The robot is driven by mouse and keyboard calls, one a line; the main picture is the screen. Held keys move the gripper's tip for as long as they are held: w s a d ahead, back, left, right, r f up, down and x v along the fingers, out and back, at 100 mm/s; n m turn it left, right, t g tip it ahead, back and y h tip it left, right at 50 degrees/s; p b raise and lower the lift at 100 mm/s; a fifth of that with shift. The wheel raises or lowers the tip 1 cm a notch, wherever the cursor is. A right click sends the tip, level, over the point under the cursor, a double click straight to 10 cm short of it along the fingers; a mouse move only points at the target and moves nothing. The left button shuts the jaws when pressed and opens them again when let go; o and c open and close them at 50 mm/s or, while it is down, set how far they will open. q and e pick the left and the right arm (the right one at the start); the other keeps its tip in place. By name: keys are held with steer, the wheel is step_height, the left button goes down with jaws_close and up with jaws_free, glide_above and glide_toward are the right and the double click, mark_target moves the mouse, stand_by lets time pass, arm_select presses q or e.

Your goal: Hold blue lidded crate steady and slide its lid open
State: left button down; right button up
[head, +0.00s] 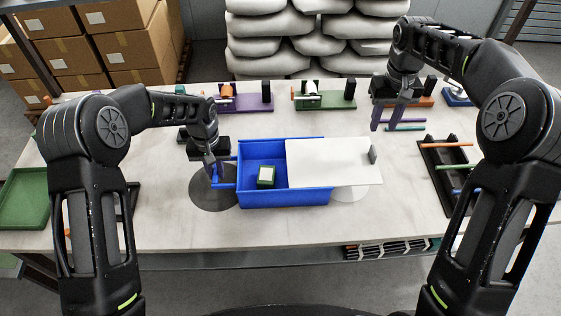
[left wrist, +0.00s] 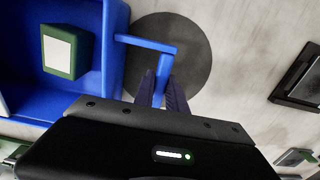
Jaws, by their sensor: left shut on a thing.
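The blue crate (head: 284,197) stands mid-table, its left part uncovered. Its white lid (head: 330,162) covers the right part and sticks out past the crate's right end. A dark upright tab (head: 373,155) is at the lid's right side. A green block with a white label (head: 266,176) lies inside; it also shows in the left wrist view (left wrist: 68,48). My left gripper (head: 214,170) is shut on the blue handle (left wrist: 150,44) at the crate's left end. My right gripper (head: 383,119) is open and empty, above the table behind the lid's right end, apart from the tab.
A dark round disc (head: 208,194) lies under the handle, and a pale disc (head: 352,193) under the lid's overhang. A green tray (head: 22,198) is at far left. A black rack with coloured rods (head: 440,165) stands right. Orange, purple and green fixtures (head: 325,97) line the back.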

stand_by(0.4)
arm_select(q)
steer(key=c, duration=0.8)
jaws_free()
steer(key=shift+r, duration=0.15)
steer(key=shift+r, duration=3.35)
steer(key=shift+r, duration=1.5)
